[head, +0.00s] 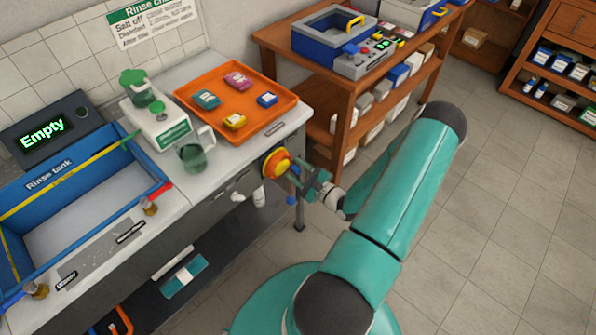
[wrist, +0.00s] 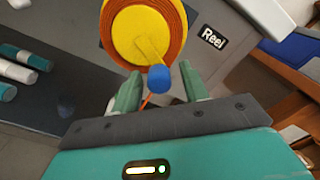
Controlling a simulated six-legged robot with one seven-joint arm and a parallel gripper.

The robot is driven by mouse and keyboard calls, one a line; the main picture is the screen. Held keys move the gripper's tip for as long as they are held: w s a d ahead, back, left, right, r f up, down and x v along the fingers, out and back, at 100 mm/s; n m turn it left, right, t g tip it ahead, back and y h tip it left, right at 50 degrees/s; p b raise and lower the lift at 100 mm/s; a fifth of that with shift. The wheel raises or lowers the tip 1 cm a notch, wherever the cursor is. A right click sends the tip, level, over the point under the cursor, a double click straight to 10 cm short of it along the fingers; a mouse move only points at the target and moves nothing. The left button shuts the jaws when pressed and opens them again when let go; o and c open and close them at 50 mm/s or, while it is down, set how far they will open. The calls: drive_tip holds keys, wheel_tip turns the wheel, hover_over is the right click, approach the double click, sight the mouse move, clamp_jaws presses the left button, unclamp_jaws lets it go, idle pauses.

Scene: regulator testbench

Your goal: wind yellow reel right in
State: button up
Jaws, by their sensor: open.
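The yellow reel (head: 277,163) with an orange rim is mounted on the front of the bench at its right end. In the wrist view the reel (wrist: 143,30) fills the top middle, beside a black label reading "Reel" (wrist: 213,38). A blue knob (wrist: 159,79) sits on the reel's yellow crank arm. A thin orange line shows just below the knob. My gripper (wrist: 160,92) is open, with one teal finger on each side of the knob. In the head view my gripper (head: 303,183) is right at the reel; whether the fingers touch the knob cannot be told.
An orange tray (head: 290,116) with small coloured packs and a glass jug (head: 195,155) stand on the bench above the reel. A blue rinse tank (head: 60,199) is at left. A wooden shelf unit (head: 335,80) stands behind. The tiled floor at right is clear.

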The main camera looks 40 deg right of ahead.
drive_tip(key=shift+c, duration=0.4)
clamp_jaws()
drive_tip(key=shift+f, duration=0.1)
